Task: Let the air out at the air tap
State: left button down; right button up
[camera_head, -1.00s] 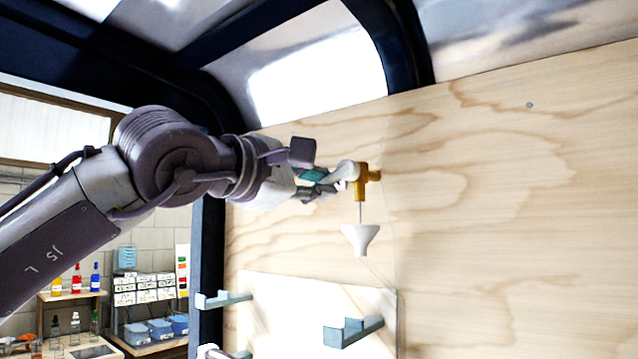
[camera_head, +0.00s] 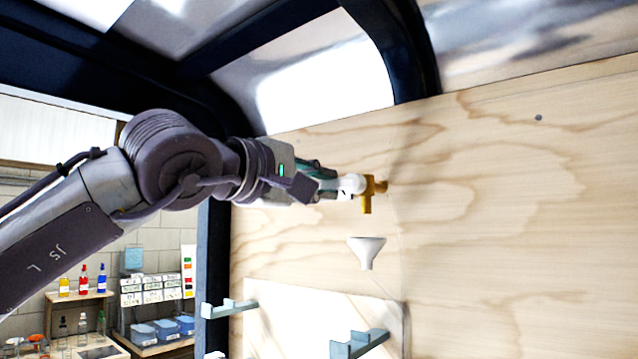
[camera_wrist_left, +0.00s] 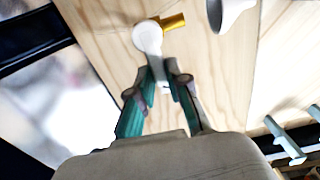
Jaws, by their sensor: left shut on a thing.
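The brass air tap (camera_head: 368,194) sticks out from the plywood wall in the head view. Its white round handle (camera_head: 350,184) faces my left gripper. In the left wrist view the brass body (camera_wrist_left: 172,22) shows beside the white handle (camera_wrist_left: 147,36). My left gripper (camera_head: 330,187) is shut on the tap handle; its teal fingers (camera_wrist_left: 158,88) close on the handle's stem. A white funnel (camera_head: 366,252) sits just below the tap's outlet, with a gap between; no stream shows between them. My right gripper is not in view.
Grey-blue brackets (camera_head: 358,343) stick out from a pale panel (camera_head: 300,300) below the tap. The plywood wall (camera_head: 520,230) to the right is bare. A workbench with bottles and bins (camera_head: 155,330) stands far back at left.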

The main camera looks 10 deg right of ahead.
pick_arm(q)
jog(key=c, duration=1.1)
grip_release()
jog(key=v, duration=1.2)
jog(key=shift+s, duration=0.1)
